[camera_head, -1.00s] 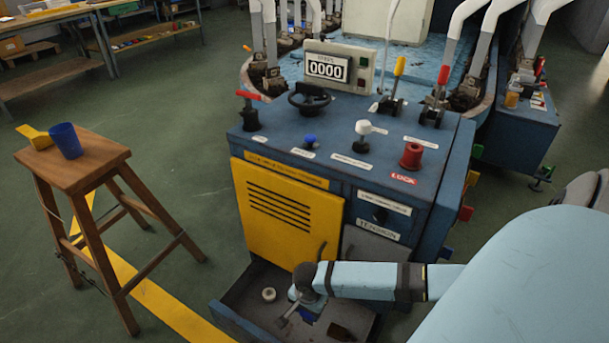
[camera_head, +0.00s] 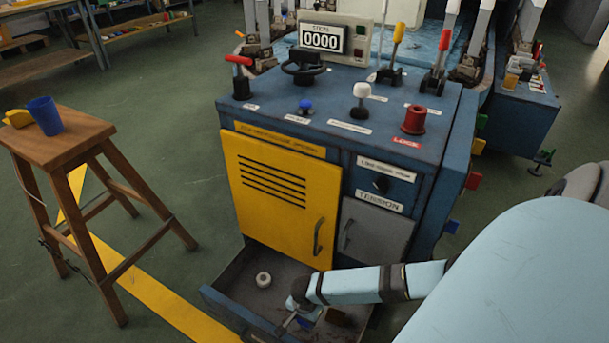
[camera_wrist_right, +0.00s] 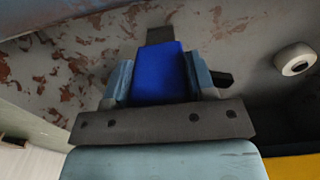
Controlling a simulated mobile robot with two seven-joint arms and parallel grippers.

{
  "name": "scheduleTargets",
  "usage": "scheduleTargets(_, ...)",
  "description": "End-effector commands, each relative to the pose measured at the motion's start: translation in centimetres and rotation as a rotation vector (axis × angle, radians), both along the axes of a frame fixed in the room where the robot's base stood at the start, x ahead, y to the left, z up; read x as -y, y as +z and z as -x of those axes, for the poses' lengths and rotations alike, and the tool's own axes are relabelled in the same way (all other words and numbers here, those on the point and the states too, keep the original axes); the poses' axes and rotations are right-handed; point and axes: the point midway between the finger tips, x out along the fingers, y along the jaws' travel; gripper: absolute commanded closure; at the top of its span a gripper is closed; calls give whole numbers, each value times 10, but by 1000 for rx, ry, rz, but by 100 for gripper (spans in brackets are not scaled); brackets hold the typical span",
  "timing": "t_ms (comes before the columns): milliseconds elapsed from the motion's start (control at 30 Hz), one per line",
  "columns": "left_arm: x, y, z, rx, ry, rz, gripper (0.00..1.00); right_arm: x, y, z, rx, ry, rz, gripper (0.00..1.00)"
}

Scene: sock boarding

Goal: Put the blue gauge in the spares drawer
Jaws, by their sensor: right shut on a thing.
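My right gripper (camera_head: 294,322) reaches down into the open drawer (camera_head: 232,312) at the foot of the blue machine. In the right wrist view the gripper (camera_wrist_right: 160,82) is shut on the blue gauge (camera_wrist_right: 160,72), a flat blue block between its two pale fingers. A bit of blue also shows beside the fingers in the head view, mostly hidden by the wrist. The drawer's worn grey floor lies close behind the gauge; I cannot tell whether they touch. My left gripper is out of view.
A white ring (camera_head: 263,280) lies in the drawer, left of my gripper. A dark brown thing (camera_head: 338,317) lies to its right. The yellow door (camera_head: 280,190) above is closed. A wooden stool (camera_head: 60,145) at left bears a blue cup (camera_head: 45,116) and a yellow thing (camera_head: 18,118).

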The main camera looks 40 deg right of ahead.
Motion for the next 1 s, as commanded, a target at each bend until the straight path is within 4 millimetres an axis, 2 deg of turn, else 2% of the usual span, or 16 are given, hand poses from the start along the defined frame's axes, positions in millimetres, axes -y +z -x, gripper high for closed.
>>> scheduleTargets(267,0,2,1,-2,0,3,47,0,0,-1,1,-1,-1,78)
scheduleTargets(300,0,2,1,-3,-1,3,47,0,-1,-1,2,-1,-2,45)
scheduleTargets(400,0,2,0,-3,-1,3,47,0,-1,-1,2,-1,-2,24)
scheduleTargets(733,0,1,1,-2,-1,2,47,0,3,-1,2,1,-1,24)
scheduleTargets(867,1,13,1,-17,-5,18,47,-1,24,-1,2,0,-3,24)
scheduleTargets(1000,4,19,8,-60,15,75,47,-1,55,0,1,-1,-2,24)
